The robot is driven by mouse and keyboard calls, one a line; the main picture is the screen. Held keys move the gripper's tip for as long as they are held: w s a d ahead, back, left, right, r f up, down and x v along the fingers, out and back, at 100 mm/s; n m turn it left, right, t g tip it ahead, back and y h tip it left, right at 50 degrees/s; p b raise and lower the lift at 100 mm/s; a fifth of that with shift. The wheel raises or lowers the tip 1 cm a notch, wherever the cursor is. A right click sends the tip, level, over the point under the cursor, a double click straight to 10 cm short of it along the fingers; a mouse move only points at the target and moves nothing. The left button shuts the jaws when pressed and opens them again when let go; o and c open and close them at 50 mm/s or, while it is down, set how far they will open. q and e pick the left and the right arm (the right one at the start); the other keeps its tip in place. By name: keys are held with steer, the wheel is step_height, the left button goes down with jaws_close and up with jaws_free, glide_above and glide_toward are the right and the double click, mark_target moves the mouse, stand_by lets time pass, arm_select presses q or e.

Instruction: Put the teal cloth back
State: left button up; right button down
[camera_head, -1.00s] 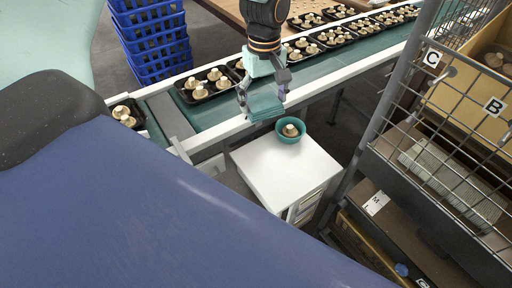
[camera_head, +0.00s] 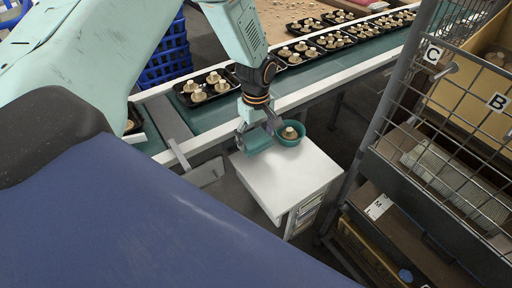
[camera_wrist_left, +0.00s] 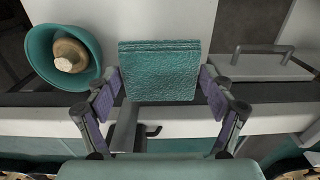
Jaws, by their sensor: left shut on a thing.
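The teal cloth (camera_wrist_left: 160,72) is a folded square held between the fingers of my left gripper (camera_wrist_left: 161,95) in the wrist view. In the head view my left gripper (camera_head: 257,130) holds the cloth (camera_head: 257,142) low at the white cabinet top (camera_head: 285,180), just left of the teal bowl (camera_head: 290,134). I cannot tell whether the cloth touches the top. The bowl holds a mushroom and also shows in the wrist view (camera_wrist_left: 38,50), left of the cloth and apart from it. My right gripper is not in view.
The conveyor (camera_head: 210,117) with black trays of mushrooms (camera_head: 203,88) runs behind the cabinet. A wire rack (camera_head: 440,120) stands at the right. Blue crates (camera_head: 170,52) are stacked at the back left. The front of the cabinet top is clear.

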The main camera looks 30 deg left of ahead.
mark_target(256, 146)
arm_select(q)
steer(key=shift+a+f, duration=0.1)
steer(key=shift+f, duration=0.5)
steer(key=shift+w+f+b, duration=0.1)
steer(key=shift+f+b, duration=0.35)
steer(key=shift+f, duration=1.1)
steer(key=shift+f, duration=0.1)
steer(key=o, duration=1)
step_height(256, 146, up, 12)
steer(key=shift+r+p, duration=0.15)
steer(key=shift+p, duration=1.1)
